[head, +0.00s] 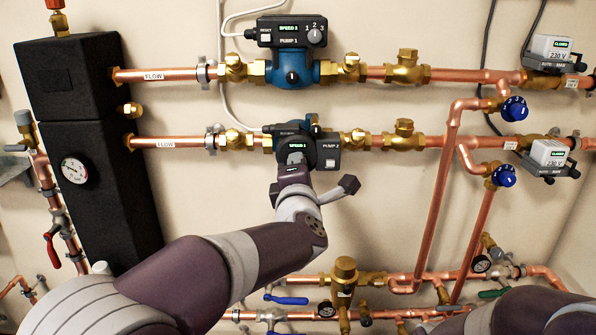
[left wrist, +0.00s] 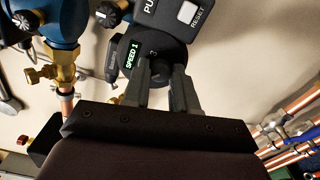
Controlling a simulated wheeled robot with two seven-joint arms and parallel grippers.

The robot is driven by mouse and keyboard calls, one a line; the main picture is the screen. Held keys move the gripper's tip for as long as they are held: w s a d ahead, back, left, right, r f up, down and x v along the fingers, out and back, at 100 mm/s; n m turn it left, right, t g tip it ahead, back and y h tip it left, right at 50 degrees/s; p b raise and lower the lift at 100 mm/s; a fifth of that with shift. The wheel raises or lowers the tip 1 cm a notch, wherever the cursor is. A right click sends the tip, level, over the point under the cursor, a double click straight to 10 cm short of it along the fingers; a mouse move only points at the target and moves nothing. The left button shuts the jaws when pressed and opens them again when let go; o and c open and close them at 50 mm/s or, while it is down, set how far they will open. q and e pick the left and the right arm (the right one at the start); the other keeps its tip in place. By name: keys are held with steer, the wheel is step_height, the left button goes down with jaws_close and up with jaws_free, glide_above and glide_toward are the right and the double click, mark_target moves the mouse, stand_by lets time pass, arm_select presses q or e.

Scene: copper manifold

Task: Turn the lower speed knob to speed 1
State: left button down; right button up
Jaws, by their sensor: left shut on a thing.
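The lower pump, PUMP 2 (head: 328,146), sits on the lower copper pipe. Its control box (left wrist: 175,15) shows upside down in the left wrist view. Its green display (left wrist: 132,57) reads SPEED 1 there. My left gripper (left wrist: 164,72) reaches the dark round face beside that display, with its two fingers shut on the lower speed knob. The knob itself is mostly hidden between the fingers, and a digit 3 shows just by them. In the head view my left gripper (head: 296,158) covers part of the pump. My right gripper is not in view.
The upper pump, PUMP 1 (head: 291,72), with its own knob (head: 314,36), is just above. Brass valves and copper pipes flank both pumps. A black insulated block (head: 85,150) stands at left. Blue handwheels (head: 514,108) are at right.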

arm_select(q)
steer(key=c, duration=0.9)
jaws_free()
steer(key=s+p, duration=0.1)
steer(key=s, duration=1.1)
steer(key=shift+s, duration=0.35)
